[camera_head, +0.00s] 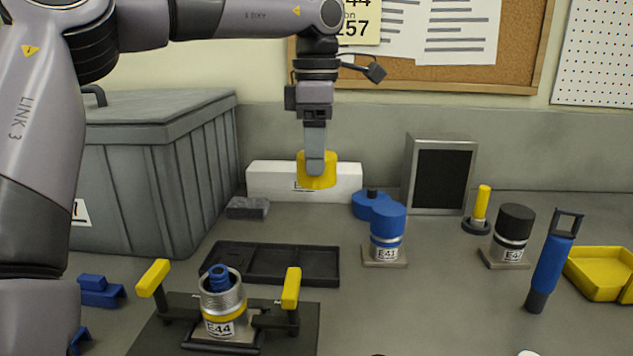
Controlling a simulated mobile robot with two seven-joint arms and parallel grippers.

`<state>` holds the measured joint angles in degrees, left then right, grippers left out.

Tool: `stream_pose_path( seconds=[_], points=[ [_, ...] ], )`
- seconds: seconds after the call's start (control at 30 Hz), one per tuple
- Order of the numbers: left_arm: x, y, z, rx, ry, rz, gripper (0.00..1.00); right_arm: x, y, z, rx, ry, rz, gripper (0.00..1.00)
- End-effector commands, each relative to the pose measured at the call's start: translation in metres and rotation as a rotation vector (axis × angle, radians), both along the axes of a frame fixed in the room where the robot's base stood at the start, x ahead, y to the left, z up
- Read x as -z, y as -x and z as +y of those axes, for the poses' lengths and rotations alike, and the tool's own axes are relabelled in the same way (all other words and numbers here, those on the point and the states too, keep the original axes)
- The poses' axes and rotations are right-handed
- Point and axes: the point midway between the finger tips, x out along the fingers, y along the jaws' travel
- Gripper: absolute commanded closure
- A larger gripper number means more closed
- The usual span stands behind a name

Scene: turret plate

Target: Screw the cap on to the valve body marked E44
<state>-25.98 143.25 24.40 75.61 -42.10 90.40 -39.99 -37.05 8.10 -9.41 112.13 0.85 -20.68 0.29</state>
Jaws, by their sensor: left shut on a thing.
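The valve body marked E44 (224,310) stands upright in a dark fixture (170,330) with two yellow-ended levers, one on each side. Its threaded top is open, and a blue part (218,277) sticks up out of it. My left gripper (315,166) points down and is shut on a yellow cap (328,174). The cap is up and to the right of the valve body, apart from it, in front of a white block. My right gripper is out of view.
A black tray (320,265) lies behind the fixture. Valve bodies E41 (386,247) with a blue cap and E42 (511,241) with a black cap stand to the right. A blue-handled tool (551,265), yellow bin (600,275) and large grey crate (130,165) flank the area.

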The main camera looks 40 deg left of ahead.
Motion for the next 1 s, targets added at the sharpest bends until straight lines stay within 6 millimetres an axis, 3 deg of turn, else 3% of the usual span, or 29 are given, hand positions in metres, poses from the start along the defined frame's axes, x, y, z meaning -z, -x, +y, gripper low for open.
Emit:
stream_pose_path(
  seconds=[0.2,1.0],
  points=[
    [-0.026,0.0,0.0,0.0,-0.001,-0.002,0.64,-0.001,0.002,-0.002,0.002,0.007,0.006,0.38],
    [-0.063,0.0,0.0,-0.001,0.0,0.0,0.64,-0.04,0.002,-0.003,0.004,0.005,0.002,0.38]
  ],
)
